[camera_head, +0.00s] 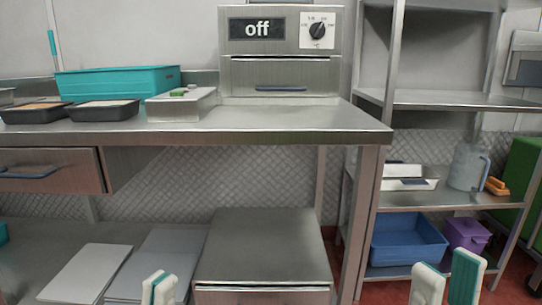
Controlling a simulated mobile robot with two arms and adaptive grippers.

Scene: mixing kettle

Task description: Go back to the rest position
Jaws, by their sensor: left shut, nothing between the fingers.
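My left gripper (158,288) shows at the bottom edge, left of centre. Its white and teal fingertips are together, with nothing seen between them. It is in front of the low steel cabinet and the flat grey boards. My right gripper (447,279) shows at the bottom edge on the right. Its two white and teal fingers stand apart, with nothing seen between them. Both grippers show only their fingertips; the rest of both arms is out of view.
A steel table (270,124) holds a control unit reading "off" (257,29), a teal crate (118,82) and dark trays (102,111). Below are a steel cabinet (262,247) and grey boards (88,274). A right shelf holds a jug (468,168); below it are blue (408,241) and purple (467,235) bins.

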